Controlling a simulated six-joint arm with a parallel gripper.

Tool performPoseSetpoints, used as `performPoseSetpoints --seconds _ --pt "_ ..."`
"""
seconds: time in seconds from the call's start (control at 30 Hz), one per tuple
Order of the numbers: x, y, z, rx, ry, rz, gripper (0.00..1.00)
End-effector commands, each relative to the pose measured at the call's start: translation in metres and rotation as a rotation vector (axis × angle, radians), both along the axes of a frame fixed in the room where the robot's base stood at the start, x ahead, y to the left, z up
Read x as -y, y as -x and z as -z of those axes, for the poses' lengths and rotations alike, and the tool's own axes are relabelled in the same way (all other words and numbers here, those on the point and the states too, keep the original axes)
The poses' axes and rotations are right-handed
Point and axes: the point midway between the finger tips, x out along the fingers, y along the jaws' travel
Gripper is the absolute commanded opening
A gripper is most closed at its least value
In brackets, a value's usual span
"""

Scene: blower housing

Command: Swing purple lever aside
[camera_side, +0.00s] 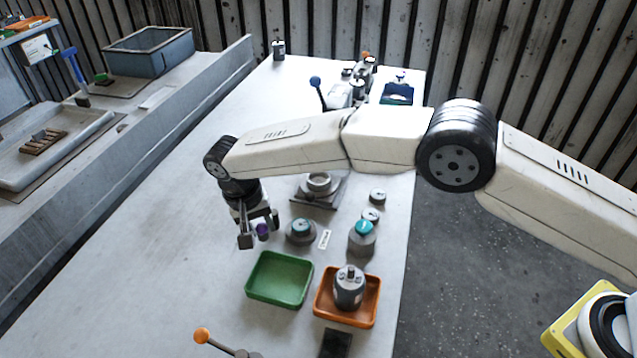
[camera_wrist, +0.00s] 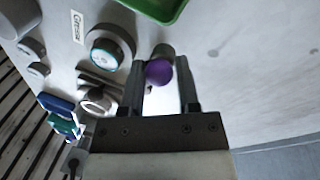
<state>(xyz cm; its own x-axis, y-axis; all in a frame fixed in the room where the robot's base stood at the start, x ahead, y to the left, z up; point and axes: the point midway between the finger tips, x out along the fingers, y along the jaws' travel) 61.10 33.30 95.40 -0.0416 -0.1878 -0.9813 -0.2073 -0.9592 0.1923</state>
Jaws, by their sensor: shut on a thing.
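The purple lever shows only as its round purple knob (camera_side: 263,230), left of the teal-capped round housing (camera_side: 301,228) in the side view. My gripper (camera_side: 258,231) points down over the table and is shut on this knob. In the wrist view the purple knob (camera_wrist: 158,72) sits between the two fingers of my gripper (camera_wrist: 160,78). A dark grey piece (camera_wrist: 163,50) shows just beyond the knob. The lever's shaft and pivot are hidden, and I cannot tell its angle.
A green tray (camera_side: 279,303) and an orange tray (camera_side: 318,310) holding a grey cylinder (camera_side: 349,287) stand in front. A taller teal-topped knob (camera_side: 363,236) stands to the right. An orange-balled lever (camera_side: 202,335) is at the near edge. The table left of my gripper is clear.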

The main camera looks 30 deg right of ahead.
Motion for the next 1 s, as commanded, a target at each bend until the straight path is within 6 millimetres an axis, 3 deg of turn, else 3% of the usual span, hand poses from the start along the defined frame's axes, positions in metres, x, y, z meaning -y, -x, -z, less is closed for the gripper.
performPoseSetpoints --seconds 0.17,0.2,0.27,0.3,0.67,1.0 --pt "0.002 -0.003 -0.002 0.007 0.000 0.002 0.00" --pt "0.002 -0.003 -0.002 0.007 0.000 0.002 0.50" --pt "0.002 -0.003 -0.002 0.006 0.000 0.001 0.69" --pt "0.001 -0.002 -0.002 0.005 0.000 0.001 0.72" --pt "0.000 -0.001 -0.002 0.002 -0.001 -0.001 0.72" --pt "-0.005 -0.002 -0.031 0.004 -0.002 -0.002 0.72"
